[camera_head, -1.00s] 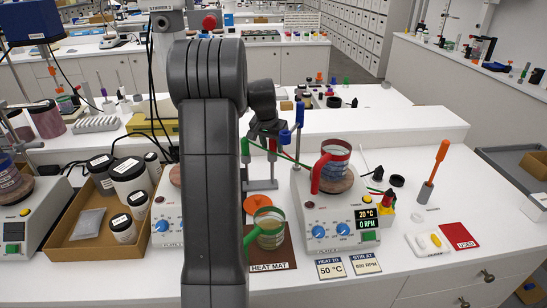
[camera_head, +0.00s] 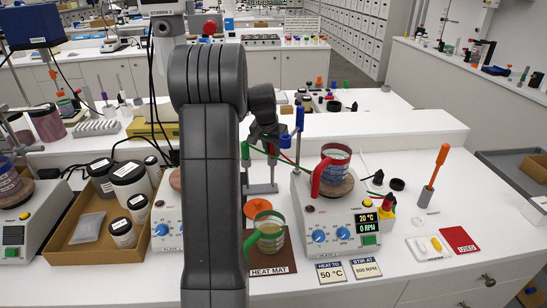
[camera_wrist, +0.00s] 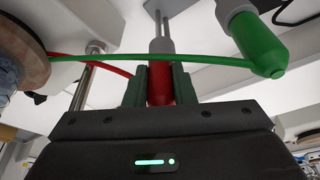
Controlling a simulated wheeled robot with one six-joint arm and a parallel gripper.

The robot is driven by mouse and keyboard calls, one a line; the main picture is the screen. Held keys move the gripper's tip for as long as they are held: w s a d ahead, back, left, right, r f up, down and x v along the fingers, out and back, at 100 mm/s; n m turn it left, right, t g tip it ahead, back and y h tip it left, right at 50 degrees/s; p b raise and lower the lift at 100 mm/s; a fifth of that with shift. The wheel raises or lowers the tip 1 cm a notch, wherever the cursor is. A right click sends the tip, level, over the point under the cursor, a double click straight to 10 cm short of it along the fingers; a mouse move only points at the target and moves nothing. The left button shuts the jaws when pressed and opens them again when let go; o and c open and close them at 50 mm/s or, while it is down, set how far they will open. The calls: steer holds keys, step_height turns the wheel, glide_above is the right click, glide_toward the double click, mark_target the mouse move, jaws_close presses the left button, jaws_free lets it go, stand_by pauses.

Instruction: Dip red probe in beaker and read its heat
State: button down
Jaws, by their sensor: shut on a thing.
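My gripper (camera_wrist: 157,88) is shut on the red probe (camera_wrist: 160,72), which stands between its dark fingers in the wrist view. In the head view my gripper (camera_head: 270,134) is at a grey stand (camera_head: 262,188) behind the heat mat. Whether the probe is clear of the stand is hard to tell. A glass beaker with a red band and handle (camera_head: 326,172) sits on the stirrer hotplate (camera_head: 335,225), right of my gripper. The hotplate display (camera_head: 367,223) reads 20 °C and 0 RPM. A second, green-banded beaker (camera_head: 270,240) stands on the brown heat mat (camera_head: 284,262).
A green probe (camera_wrist: 258,45) is close beside my gripper, with red and green cables running across. Cards (camera_head: 330,272) lie in front of the hotplate. A box of jars (camera_head: 90,240) is at left. Free tabletop lies at right.

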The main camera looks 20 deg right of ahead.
steer(key=shift+r+p, duration=0.55)
steer(key=shift+r, duration=0.25)
steer(key=shift+r+p, duration=1.65)
steer(key=shift+r, duration=0.8)
step_height(320, 180, up, 8)
steer(key=shift+f, duration=0.25)
